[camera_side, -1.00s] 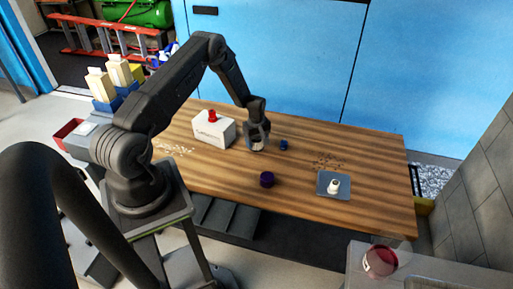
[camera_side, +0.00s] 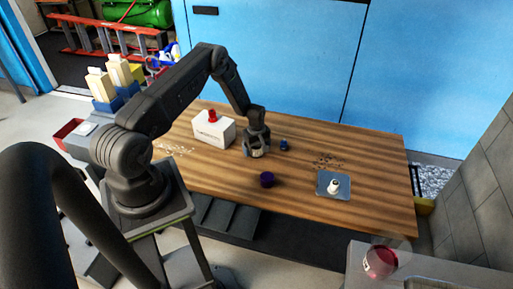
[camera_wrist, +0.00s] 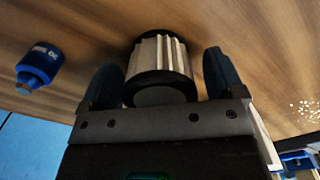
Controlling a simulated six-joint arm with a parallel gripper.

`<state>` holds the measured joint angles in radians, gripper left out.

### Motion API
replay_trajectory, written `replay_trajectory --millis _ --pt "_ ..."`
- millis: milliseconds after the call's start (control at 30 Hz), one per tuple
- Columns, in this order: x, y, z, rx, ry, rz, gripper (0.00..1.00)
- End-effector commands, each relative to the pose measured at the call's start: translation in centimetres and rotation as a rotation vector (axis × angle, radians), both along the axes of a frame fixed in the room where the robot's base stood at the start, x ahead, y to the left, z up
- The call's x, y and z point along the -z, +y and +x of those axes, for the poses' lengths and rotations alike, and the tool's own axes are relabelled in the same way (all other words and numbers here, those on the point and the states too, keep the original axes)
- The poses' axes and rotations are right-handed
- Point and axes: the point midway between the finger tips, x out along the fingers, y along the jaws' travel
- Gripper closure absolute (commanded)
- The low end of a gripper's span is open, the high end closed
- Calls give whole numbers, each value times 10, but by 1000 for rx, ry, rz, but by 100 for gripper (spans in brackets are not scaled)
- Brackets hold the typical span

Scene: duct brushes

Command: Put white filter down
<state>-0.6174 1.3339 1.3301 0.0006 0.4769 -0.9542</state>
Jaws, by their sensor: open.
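The white filter (camera_wrist: 160,58) is a pleated white cylinder with black end caps. In the wrist view it stands between the two fingers of my gripper (camera_wrist: 163,72), with a narrow gap at the right finger. In the side view my gripper (camera_side: 257,148) is low over the wooden table, right of the white box, and the filter is mostly hidden by the fingers. The gripper is open around the filter. The filter appears to rest on the table.
A blue piece (camera_side: 284,145) lies just right of the gripper, also in the wrist view (camera_wrist: 40,62). A white box (camera_side: 208,132) with a red top is close on the left. A dark purple piece (camera_side: 266,179) and a grey pad (camera_side: 322,191) with a white item are nearer the front.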

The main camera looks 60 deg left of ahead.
Motion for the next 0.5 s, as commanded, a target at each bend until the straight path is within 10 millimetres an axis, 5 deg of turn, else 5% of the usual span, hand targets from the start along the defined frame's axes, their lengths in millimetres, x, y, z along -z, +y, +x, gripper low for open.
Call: replay_trajectory --millis 267,500 --pt "-7 0 0 0 0 0 12" --pt "-51 1 1 0 -3 3 12"
